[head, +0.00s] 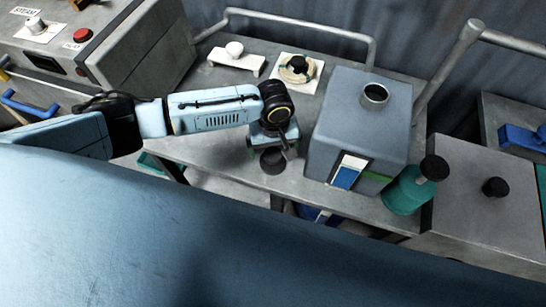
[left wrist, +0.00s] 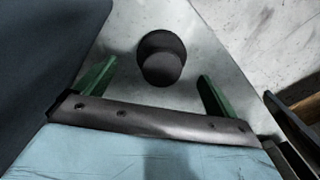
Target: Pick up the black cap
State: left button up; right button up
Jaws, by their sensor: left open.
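The black cap (head: 272,160) is a short dark cylinder standing on the grey metal table, near its front edge. In the left wrist view the cap (left wrist: 161,58) lies beyond and between the two green fingers, apart from both. My left gripper (head: 281,148) is close to the cap and above it in the head view, partly hidden by its own wrist. In the left wrist view my left gripper (left wrist: 157,86) is open and empty. My right gripper does not show.
A blue-grey tank (head: 352,115) with a round open neck stands just right of the cap. A green bottle (head: 405,190) with a black top is further right. A white plate with a coil (head: 298,70) and a white fixture (head: 236,60) sit behind. A control box (head: 120,45) is at left.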

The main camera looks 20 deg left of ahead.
aim_at(273, 154)
pick_arm(q)
notch_tip(273, 154, down, 4)
jog(key=shift+a+f, duration=0.15)
jog(key=c, duration=1.1)
